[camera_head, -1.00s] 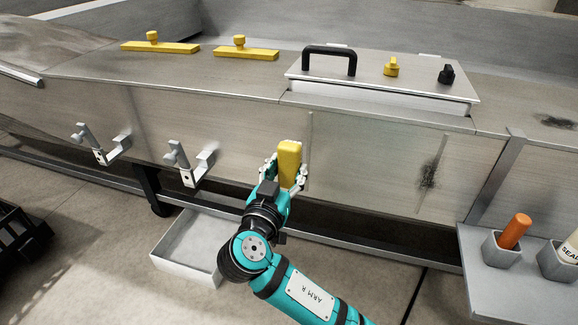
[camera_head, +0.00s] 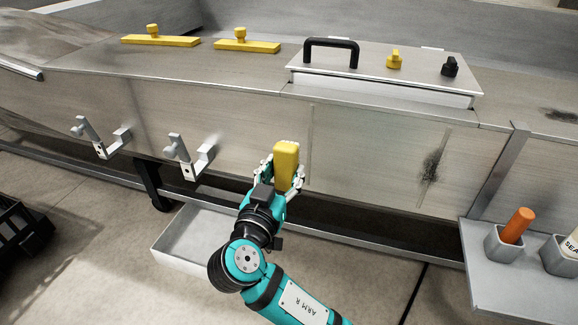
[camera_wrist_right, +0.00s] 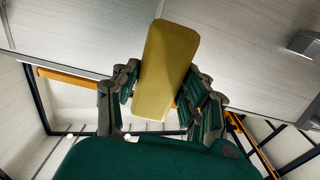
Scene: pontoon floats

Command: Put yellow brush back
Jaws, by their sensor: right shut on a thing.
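The yellow brush (camera_head: 286,162) shows as a plain yellow block, upright and slightly tilted, in front of the metal side wall (camera_head: 370,160) of the float. My right gripper (camera_head: 281,178) is shut on it, with fingers on both sides of its lower part. In the right wrist view the brush (camera_wrist_right: 165,65) stands between the fingers of the gripper (camera_wrist_right: 162,90). No bristles can be made out. Whether the brush touches the wall cannot be told. My left gripper is not in view.
A white open tray (camera_head: 165,255) lies below on the floor side. Metal hooks (camera_head: 190,160) stick out from the wall at left. A grey shelf (camera_head: 485,285) at right carries a cup with an orange handle (camera_head: 517,225). Yellow bars (camera_head: 248,46) and a lidded hatch (camera_head: 400,75) are on top.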

